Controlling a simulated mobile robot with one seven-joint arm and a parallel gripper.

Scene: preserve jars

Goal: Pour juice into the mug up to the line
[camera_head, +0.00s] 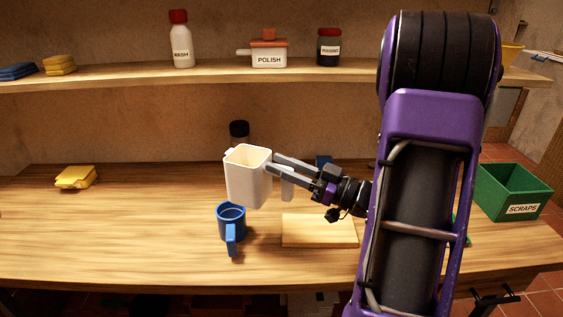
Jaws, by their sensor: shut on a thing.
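A white square jug (247,182) is held above the table, roughly upright. My gripper (273,172) is shut on the jug at its right side, where the handle partly shows. The inside of the jug looks pale and I cannot tell how much juice is in it. A blue mug (229,218) stands on the table just below and slightly left of the jug, its handle toward the front. The mug's inside is dark; its line and any contents cannot be made out.
A dark-capped jar (239,130) stands behind the jug, partly hidden. A wooden board (320,231) lies right of the mug. A yellow sponge-like item (76,177) lies far left, and a green SCRAPS bin (513,190) stands at right. A shelf (120,76) with containers runs above.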

